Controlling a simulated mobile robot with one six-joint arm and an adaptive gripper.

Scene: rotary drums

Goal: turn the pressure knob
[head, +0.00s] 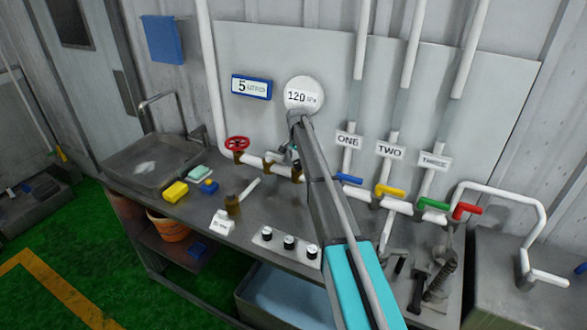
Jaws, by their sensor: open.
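A round white gauge (303,94) on the back panel reads "120" with a small unit that looks like kPa. My arm reaches up across the middle of the head view, and my gripper (285,155) is at its far end, below the gauge and in front of the white pipe with brass fittings. The gripper is small here; its fingers are open and I see nothing held. No knob labelled pressure is readable. The area right behind my gripper and arm is partly hidden. A red handwheel (237,143) sits on the pipe left of the gripper, apart from it.
A blue-framed "5 LITRES" display (252,87) hangs left of the gauge. Blue (349,179), yellow (390,191), green (433,203) and red (466,211) handles line the pipes at right. A sink (145,165) is at left.

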